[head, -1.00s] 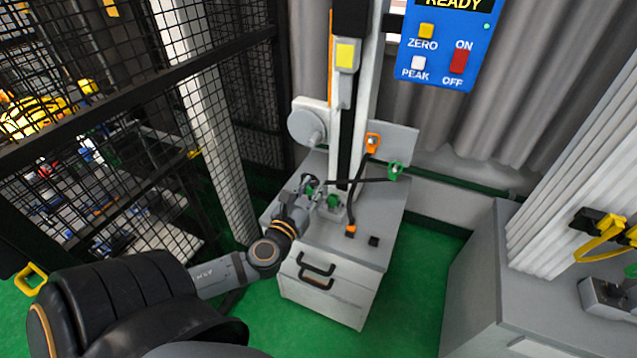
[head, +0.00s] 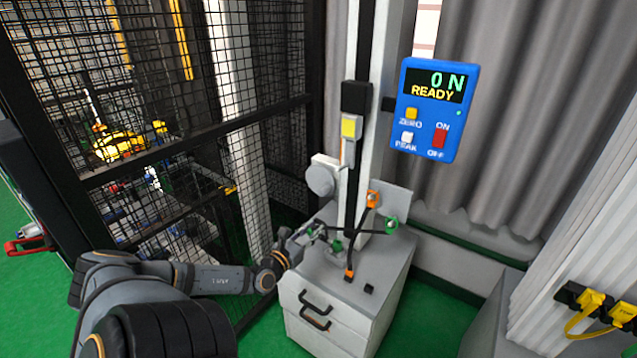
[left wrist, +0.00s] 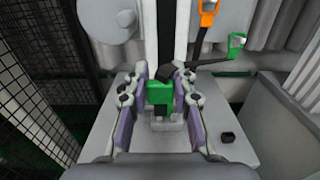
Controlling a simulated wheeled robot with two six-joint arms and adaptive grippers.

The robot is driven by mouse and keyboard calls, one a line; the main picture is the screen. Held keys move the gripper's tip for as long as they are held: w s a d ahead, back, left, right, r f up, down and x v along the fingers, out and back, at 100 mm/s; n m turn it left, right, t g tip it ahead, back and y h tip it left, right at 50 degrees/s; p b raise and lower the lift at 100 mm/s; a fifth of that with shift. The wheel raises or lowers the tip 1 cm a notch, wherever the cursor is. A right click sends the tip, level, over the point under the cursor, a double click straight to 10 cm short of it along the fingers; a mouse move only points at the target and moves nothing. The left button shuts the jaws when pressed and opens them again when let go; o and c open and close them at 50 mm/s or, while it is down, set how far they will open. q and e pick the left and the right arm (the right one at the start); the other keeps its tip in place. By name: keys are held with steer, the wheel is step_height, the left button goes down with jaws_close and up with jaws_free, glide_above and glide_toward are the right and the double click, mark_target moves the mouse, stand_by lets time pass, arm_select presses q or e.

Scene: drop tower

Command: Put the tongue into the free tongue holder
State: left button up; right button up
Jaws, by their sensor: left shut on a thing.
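My left gripper (head: 325,237) is over the grey cabinet top at the foot of the tower, and is shut on a small green piece (left wrist: 159,92) with a dark lower part. This piece sits between the fingers in the left wrist view; the fingers partly hide its surroundings. Behind it, an orange piece (head: 373,199) and another green piece (head: 391,224) are on dark arms beside the tower. A lower orange piece (head: 349,274) and a small black block (head: 370,289) are on the cabinet top. I cannot tell which piece is the free holder. My right gripper is not in view.
The grey cabinet (head: 345,312) has dark handles on its front. The white tower column (head: 376,120) rises behind the gripper. A mesh fence (head: 180,120) is on the left. A blue panel (head: 432,140) reads 0 N READY. Yellow clips (head: 590,300) are at the right.

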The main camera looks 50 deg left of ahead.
arm_select(q)
steer(key=shift+w+d+f, duration=0.1)
steer(key=shift+w+f, duration=0.05)
steer(key=shift+f, duration=0.05)
steer(key=shift+w+d+b, duration=0.2)
steer(key=shift+d+b, duration=0.1)
steer(key=shift+b, duration=0.15)
steer(key=shift+w+d+f+b, duration=1.6)
steer(key=shift+w+d+b, duration=0.7)
steer(key=shift+w+d, duration=4.2)
steer(key=f+b, duration=0.4)
steer(key=s+d+f+b, duration=0.1)
steer(key=f+b, duration=0.6)
steer(key=shift+s+d+f+b, duration=0.2)
steer(key=shift+d+f+b, duration=0.1)
steer(key=shift+d+b, duration=0.1)
steer(key=shift+f+b, duration=2.2)
steer(key=shift+f, duration=0.2)
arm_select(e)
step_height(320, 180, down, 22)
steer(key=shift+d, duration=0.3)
